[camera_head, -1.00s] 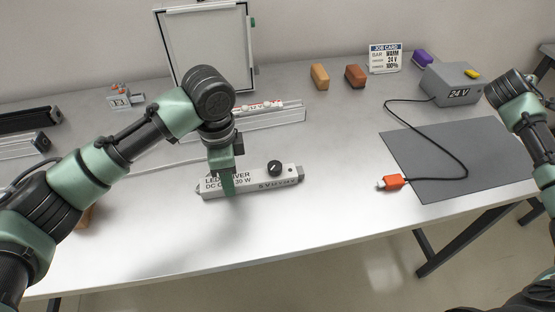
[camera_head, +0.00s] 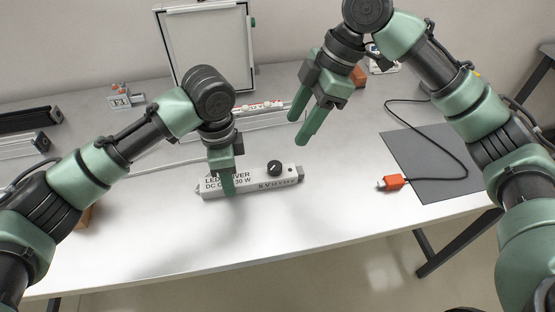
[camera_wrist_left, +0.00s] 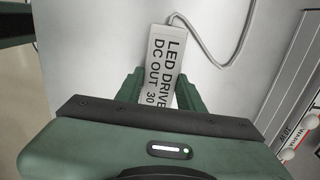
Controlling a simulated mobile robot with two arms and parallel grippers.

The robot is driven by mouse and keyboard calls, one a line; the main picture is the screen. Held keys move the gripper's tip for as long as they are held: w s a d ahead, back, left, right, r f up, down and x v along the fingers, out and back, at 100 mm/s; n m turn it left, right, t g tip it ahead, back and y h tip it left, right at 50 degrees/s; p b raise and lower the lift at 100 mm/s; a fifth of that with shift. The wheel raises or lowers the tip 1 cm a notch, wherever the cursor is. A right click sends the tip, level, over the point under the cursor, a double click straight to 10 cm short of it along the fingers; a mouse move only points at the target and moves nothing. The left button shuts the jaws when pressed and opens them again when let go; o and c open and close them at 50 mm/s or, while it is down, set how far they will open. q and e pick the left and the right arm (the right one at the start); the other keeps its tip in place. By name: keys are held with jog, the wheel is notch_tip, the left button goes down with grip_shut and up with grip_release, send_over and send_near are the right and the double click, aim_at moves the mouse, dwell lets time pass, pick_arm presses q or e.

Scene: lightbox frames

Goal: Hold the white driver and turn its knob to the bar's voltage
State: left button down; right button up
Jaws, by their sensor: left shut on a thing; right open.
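The white driver (camera_head: 250,184) lies flat on the table, its face marked "LED DRIVER". Its black knob (camera_head: 274,168) is on top toward the right end. My left gripper (camera_head: 229,186) is shut across the driver left of the knob; the left wrist view shows the driver's labelled end (camera_wrist_left: 163,60) between the fingers. My right gripper (camera_head: 307,127) is open and empty, in the air above and right of the knob. The LED bar (camera_head: 262,107), marked with a warm label, lies in a rail behind the driver, partly hidden. The job card (camera_head: 385,62) is mostly hidden behind my right arm.
A grey mat (camera_head: 420,160) lies at the right, with an orange connector (camera_head: 392,182) and black cable at its left edge. A framed white panel (camera_head: 210,50) stands at the back. Dark and pale rails (camera_head: 28,120) lie far left. The front middle of the table is clear.

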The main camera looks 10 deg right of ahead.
aim_at(275, 165)
jog(key=x, duration=1.1)
jog(key=shift+s+a+f, duration=0.1)
jog(key=shift+a+f, duration=0.15)
jog(key=shift+f, duration=0.1)
grip_shut()
